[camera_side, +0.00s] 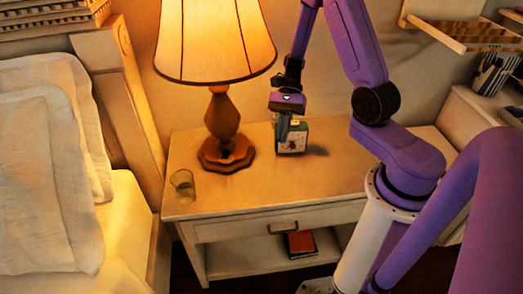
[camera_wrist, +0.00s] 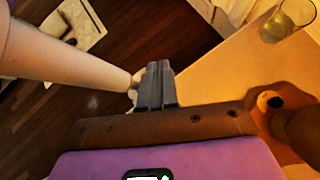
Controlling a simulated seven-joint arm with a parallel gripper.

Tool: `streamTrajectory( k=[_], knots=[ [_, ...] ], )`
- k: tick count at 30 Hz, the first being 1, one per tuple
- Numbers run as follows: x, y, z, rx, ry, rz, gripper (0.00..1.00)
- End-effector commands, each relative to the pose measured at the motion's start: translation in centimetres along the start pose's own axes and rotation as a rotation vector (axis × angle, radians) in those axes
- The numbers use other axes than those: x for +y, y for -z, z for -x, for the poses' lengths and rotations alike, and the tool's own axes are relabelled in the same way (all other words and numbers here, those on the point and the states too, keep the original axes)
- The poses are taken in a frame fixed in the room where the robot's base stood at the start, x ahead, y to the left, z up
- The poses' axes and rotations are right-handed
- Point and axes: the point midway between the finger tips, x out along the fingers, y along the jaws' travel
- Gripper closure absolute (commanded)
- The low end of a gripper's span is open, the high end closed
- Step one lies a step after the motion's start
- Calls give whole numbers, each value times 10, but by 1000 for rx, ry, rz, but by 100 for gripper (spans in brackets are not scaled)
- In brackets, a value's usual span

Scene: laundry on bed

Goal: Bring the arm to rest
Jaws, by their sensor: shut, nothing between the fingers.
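My gripper (camera_side: 283,128) is shut and empty, pointing down above the nightstand (camera_side: 340,170). In the side view it hangs in front of a small green and white box (camera_side: 296,141), covering its left part. I cannot tell whether it touches the box. In the wrist view the closed fingers (camera_wrist: 155,85) stand side by side in the middle, with the nightstand top at the right. My purple arm (camera_side: 362,50) reaches in from the right.
A lit lamp (camera_side: 226,115) stands left of the gripper, its base also showing in the wrist view (camera_wrist: 297,118). A glass (camera_side: 183,185) is near the front left edge. A red book (camera_side: 301,244) lies on the shelf below. The bed (camera_side: 125,220) is at left.

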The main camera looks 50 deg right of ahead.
Motion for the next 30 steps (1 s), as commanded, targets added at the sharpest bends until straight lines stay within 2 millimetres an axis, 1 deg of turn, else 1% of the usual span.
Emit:
streamTrajectory(
  k=[1, 3, 9, 17, 23, 30],
  knots=[
    [5, -4, 6, 65, -30, 54, 100],
    [10, -10, 9, 131, -77, 131, 100],
    [20, -34, 7, 242, -208, 389, 100],
    [36, -70, -1, 342, -382, 776, 100],
    [53, -95, -7, 403, -508, 1077, 100],
    [79, -122, -13, 459, -646, 1444, 100]
  ],
)
